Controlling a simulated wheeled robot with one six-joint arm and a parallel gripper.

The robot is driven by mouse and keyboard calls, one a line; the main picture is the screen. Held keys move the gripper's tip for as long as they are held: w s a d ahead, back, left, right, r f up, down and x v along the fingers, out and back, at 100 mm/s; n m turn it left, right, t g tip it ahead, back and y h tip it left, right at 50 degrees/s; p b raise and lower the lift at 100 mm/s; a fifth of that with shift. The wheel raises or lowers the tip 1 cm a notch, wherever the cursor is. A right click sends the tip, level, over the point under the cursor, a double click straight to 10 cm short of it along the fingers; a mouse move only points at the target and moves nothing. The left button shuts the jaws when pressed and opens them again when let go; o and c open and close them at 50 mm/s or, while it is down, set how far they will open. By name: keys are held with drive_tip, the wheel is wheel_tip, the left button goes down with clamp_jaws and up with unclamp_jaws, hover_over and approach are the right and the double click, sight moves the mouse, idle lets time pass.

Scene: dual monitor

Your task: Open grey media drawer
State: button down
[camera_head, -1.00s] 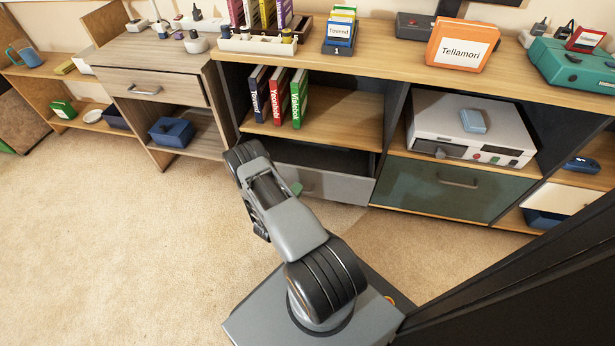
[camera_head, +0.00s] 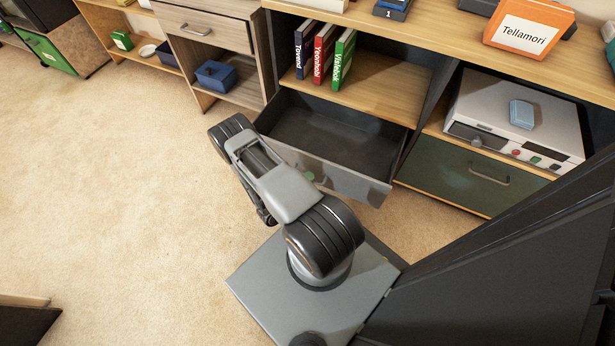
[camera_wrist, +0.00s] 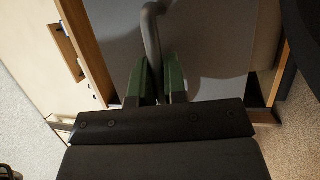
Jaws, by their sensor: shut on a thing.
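The grey media drawer (camera_head: 357,186) is pulled out from the cabinet in the head view, and its dark, empty inside shows. Its grey front also fills much of the wrist view (camera_wrist: 205,45). In the wrist view my gripper (camera_wrist: 159,75) has green fingers, shut on the drawer's grey bar handle (camera_wrist: 151,32). In the head view my arm hides the left part of the drawer front and most of the gripper; only a small green bit of it shows against the drawer.
Books (camera_head: 322,55) stand on the shelf above the drawer. A green drawer (camera_head: 462,172) with a handle is shut on the right, under a grey device (camera_head: 520,118). A dark panel fills the lower right. Carpet (camera_head: 110,180) on the left is clear.

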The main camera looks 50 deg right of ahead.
drive_tip(key=shift+w, duration=0.15)
drive_tip(key=c, duration=1.2)
unclamp_jaws()
drive_tip(key=shift+p+v, duration=0.65)
drive_tip(key=shift+v, duration=3.1)
drive_tip(key=w+a+r+m+g+y+p, duration=0.25)
drive_tip(key=r+y+p, duration=0.4)
drive_tip(key=r, duration=1.15)
drive_tip(key=w+a+r+m+g+y+p, duration=0.1)
drive_tip(key=w+a+r+g+y+p, duration=0.2)
drive_tip(key=r+p, duration=1.15)
drive_tip(key=s+a+r+n+t+y+p, duration=0.1)
drive_tip(key=a+r+t+y+p, duration=0.1)
drive_tip(key=r, duration=1.1)
drive_tip(key=s+a+r+n+t+y+p, duration=0.2)
drive_tip(key=r+t+y+p, duration=0.3)
drive_tip(key=r, duration=0.8)
drive_tip(key=s+a+r+n+t+y+p, duration=0.2)
drive_tip(key=a+r+t+y+p, duration=0.1)
drive_tip(key=r, duration=1)
drive_tip(key=shift+a+n+t+y+p, duration=0.25)
drive_tip(key=shift+t+y+p, duration=0.15)
drive_tip(key=shift+p, duration=0.8)
